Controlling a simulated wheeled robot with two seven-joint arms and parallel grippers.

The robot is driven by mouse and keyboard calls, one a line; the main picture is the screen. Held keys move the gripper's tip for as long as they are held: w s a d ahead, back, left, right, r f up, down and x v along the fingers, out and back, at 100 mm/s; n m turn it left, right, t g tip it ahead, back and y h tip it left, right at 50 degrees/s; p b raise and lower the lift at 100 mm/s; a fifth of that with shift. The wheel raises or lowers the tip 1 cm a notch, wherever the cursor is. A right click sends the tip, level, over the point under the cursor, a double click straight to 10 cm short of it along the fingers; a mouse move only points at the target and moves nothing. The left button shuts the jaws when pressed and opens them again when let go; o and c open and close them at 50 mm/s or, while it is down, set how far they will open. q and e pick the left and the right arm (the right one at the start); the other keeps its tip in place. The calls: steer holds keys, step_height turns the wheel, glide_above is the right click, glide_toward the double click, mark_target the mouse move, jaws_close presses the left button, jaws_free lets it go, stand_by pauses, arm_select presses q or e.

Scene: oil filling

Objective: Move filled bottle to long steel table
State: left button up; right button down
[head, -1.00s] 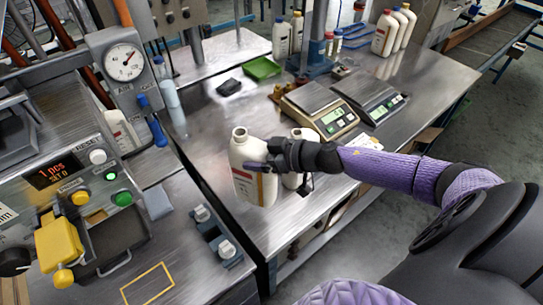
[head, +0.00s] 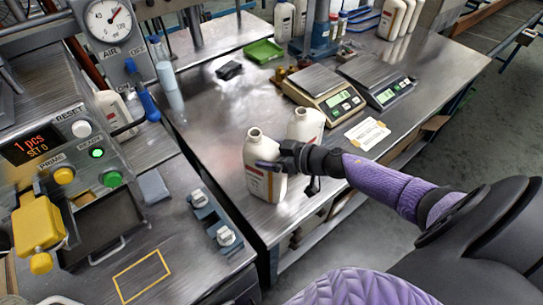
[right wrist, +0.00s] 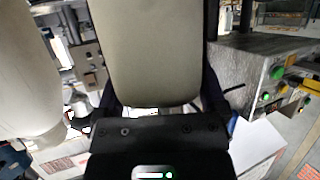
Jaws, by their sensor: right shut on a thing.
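My right gripper (head: 282,165) is shut around the upper body of a white bottle with a printed label (head: 264,180). The bottle is upright and has no cap, and its neck is open. It is over the near left corner of the long steel table (head: 225,165); I cannot tell whether its base touches the top. In the right wrist view, the held bottle (right wrist: 158,50) fills the space between the fingers. A second white bottle (head: 306,127) stands just behind the gripper and also shows in the right wrist view (right wrist: 25,80). My left gripper is not in view.
Two scales (head: 325,95) (head: 378,80) and a paper card (head: 367,134) lie to the right on the table. A green tray (head: 264,51) and several bottles are farther back. The filling machine (head: 70,150) stands left, across a gap.

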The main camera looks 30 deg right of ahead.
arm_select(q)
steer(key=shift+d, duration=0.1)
arm_select(e)
steer(key=shift+f, duration=0.15)
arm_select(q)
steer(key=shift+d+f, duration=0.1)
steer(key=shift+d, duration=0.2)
arm_select(e)
jaws_free()
